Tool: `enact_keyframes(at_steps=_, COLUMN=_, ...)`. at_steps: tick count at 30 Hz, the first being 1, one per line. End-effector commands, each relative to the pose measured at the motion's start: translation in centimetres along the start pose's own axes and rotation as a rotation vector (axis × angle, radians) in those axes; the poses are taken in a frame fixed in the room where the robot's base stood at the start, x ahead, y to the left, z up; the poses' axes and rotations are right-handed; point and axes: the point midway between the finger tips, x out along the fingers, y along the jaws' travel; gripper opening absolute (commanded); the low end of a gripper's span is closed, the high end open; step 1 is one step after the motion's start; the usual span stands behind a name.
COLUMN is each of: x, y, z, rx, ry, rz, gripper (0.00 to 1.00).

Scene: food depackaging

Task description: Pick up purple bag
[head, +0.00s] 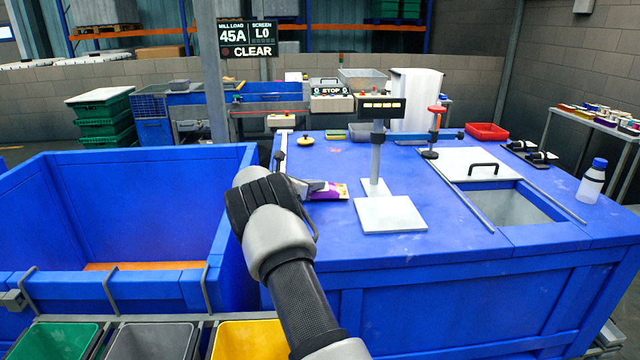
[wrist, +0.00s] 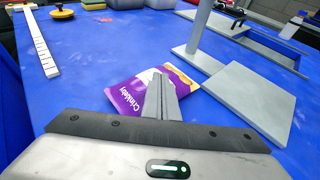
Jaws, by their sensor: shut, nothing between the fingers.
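The purple bag (wrist: 129,97), with white lettering and a yellowish end, lies flat on the blue table. In the head view the bag (head: 327,190) shows just right of my wrist, partly hidden by my arm. My gripper (wrist: 157,82) is shut, with its fingers together and nothing between them. In the wrist view its fingers overlap the middle of the bag and hide part of it. I cannot tell whether the fingertips touch it. In the head view my gripper (head: 306,188) is mostly hidden behind my wrist.
A grey scale (head: 391,214) with a display post stands just right of the bag. Further right is a table opening (head: 510,205) and a white bottle (head: 592,183). A ruler strip (wrist: 41,45) lies left. A deep blue bin (head: 120,210) stands left of the table (head: 440,255).

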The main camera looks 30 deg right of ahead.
Motion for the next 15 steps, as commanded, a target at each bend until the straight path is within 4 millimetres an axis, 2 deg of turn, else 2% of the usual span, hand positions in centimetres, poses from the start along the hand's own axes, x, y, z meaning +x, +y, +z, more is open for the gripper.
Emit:
enact_keyframes(at_steps=1, x=-1.6, y=0.3, z=-1.8, rx=-0.01, ry=0.018, rz=0.006, gripper=0.0)
enact_keyframes(at_steps=15, x=-15.1, y=0.2, z=-6.4, rx=-0.01, ry=0.018, rz=0.008, gripper=0.0)
